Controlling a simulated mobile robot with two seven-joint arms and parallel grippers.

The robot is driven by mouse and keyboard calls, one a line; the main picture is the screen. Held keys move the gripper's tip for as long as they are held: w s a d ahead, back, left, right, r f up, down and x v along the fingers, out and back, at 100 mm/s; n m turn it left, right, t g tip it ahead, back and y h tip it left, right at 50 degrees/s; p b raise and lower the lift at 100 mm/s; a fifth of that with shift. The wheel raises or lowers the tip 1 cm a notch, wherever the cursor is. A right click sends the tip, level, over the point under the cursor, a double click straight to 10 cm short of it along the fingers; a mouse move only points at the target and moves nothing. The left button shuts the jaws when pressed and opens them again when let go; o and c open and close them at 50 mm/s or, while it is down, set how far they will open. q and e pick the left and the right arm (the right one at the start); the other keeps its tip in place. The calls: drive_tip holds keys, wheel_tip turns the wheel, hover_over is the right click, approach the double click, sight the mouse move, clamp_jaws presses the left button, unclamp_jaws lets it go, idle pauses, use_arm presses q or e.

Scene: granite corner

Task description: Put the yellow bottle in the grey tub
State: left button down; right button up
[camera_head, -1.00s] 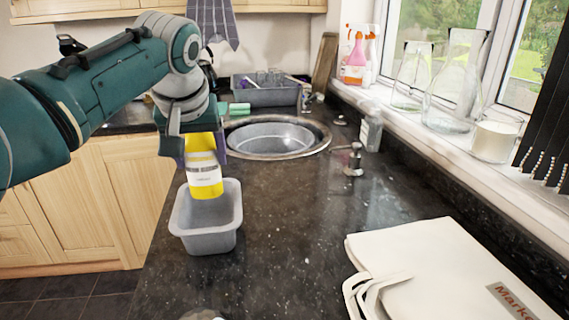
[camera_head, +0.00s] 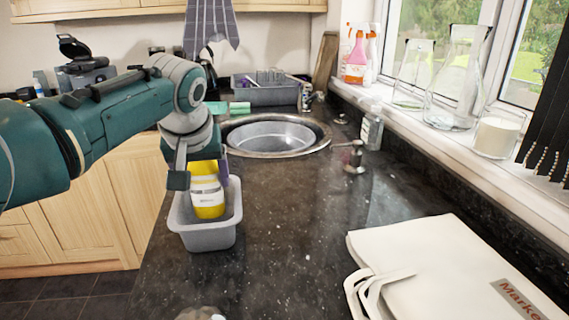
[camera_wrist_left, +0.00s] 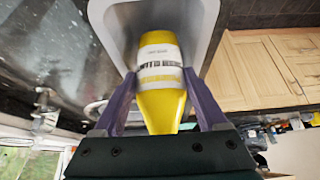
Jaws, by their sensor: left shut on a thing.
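The yellow bottle (camera_head: 207,197) with a white label is upright, its lower part inside the grey tub (camera_head: 207,237) on the dark counter. My left gripper (camera_head: 205,172) is shut on the bottle's upper part from above. In the left wrist view the bottle (camera_wrist_left: 160,75) sits between the two purple fingers (camera_wrist_left: 160,112), and the tub's pale rim (camera_wrist_left: 207,30) is around its far end. Whether the bottle touches the tub floor is hidden. My right gripper is not in view.
A round sink (camera_head: 270,137) lies behind the tub, with a soap bottle (camera_head: 372,130) and tap (camera_head: 353,158) to its right. A cream bag (camera_head: 440,260) lies at the front right. The counter between tub and bag is clear.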

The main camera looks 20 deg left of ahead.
sight(202, 167)
use_arm(q)
unclamp_jaws()
drive_tip(key=shift+r, duration=0.15)
drive_tip(key=p+v, duration=0.1)
drive_tip(key=v, duration=0.1)
drive_tip(key=p+v, duration=0.1)
drive_tip(key=v, duration=0.1)
drive_tip(key=shift+w+r+p, duration=0.1)
drive_tip(key=shift+r+p, duration=0.25)
drive_tip(key=shift+r, duration=0.1)
drive_tip(key=p+v, duration=0.1)
drive_tip(key=v, duration=0.7)
drive_tip(key=s+d+f+m+h, duration=0.1)
drive_tip(key=s+d+f+m, duration=0.35)
drive_tip(key=s+f, duration=0.65)
drive_tip(key=s+d+m+h, duration=0.1)
drive_tip(key=s+d+m, duration=0.1)
drive_tip(key=s, duration=0.6)
drive_tip(key=s+d+m+g+h, duration=0.1)
drive_tip(key=s+d, duration=0.2)
drive_tip(key=s, duration=0.5)
drive_tip(key=shift+r+m, duration=0.35)
drive_tip(key=shift+r, duration=0.1)
